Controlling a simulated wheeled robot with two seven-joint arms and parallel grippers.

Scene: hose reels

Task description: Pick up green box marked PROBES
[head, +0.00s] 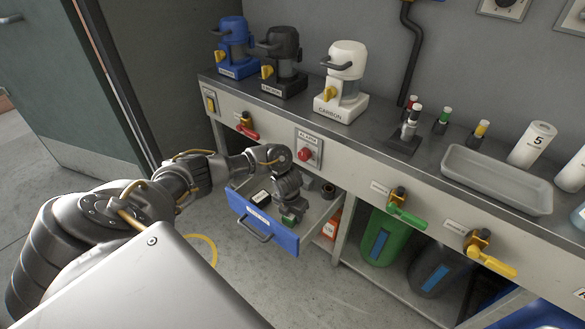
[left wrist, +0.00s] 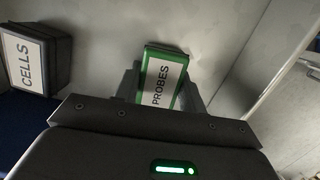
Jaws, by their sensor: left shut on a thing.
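The green box marked PROBES (left wrist: 160,78) shows in the left wrist view with a white label facing up. In the head view it is a small green patch (head: 289,218) under my left gripper (head: 290,208), inside the open blue drawer (head: 276,233). My left gripper is shut on the box, with its fingers on either side in the left wrist view (left wrist: 160,92). The gripper points down into the drawer. Its hand hides part of the box in the head view. My right gripper is not in view.
A dark box marked CELLS (left wrist: 32,62) lies left of the PROBES box in the drawer. The drawer hangs below the counter (head: 400,150), beside the red ALARM button (head: 304,154). A green container (head: 385,235) stands under the counter to the right.

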